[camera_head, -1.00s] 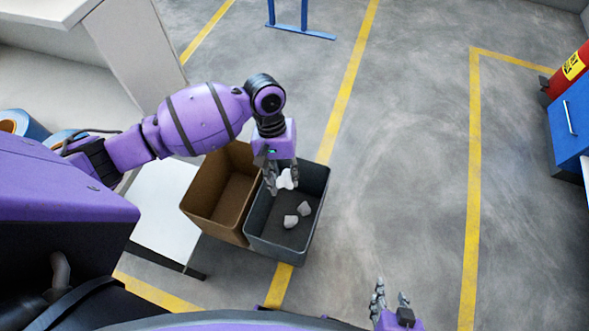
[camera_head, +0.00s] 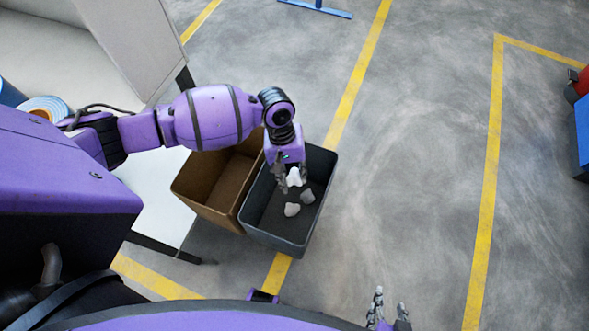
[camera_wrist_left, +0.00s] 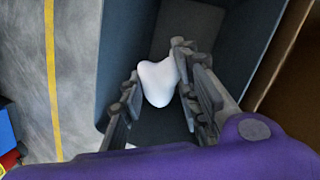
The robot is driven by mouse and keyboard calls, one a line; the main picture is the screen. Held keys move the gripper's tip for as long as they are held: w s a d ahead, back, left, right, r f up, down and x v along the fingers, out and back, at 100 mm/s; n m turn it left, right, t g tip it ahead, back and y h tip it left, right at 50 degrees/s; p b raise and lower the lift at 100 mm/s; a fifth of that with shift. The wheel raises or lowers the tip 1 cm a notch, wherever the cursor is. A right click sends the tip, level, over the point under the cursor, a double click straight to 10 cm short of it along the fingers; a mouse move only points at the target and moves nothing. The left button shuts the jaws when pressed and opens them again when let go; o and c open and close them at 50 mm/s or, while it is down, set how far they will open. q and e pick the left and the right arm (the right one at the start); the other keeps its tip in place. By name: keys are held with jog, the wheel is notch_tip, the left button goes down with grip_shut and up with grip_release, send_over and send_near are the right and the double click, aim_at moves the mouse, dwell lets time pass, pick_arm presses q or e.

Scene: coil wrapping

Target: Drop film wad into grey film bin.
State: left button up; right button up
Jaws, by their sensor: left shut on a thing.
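The white film wad (camera_head: 295,178) is between the fingers of my left gripper (camera_head: 290,186), which is shut on it. The gripper points down over the grey film bin (camera_head: 326,180), with the wad over the bin's opening. In the left wrist view the wad (camera_wrist_left: 157,83) sits between the two fingers, with the bin's dark wall (camera_wrist_left: 118,45) around it. Two other pale wads, one (camera_head: 292,210) nearer and one (camera_head: 307,196) to its right, lie on the bin's floor. My right gripper (camera_head: 389,309) is at the bottom edge, its fingers apart and empty.
A brown bin (camera_head: 206,196) stands against the left side of the grey bin. A white table surface (camera_head: 158,205) is left of it. A blue stand foot (camera_head: 318,8) is at the top.

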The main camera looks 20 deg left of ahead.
pick_arm(q)
jog(key=shift+w, duration=0.1)
jog(key=o, duration=1)
jog(key=shift+o, duration=0.2)
jog(key=v, duration=1.2)
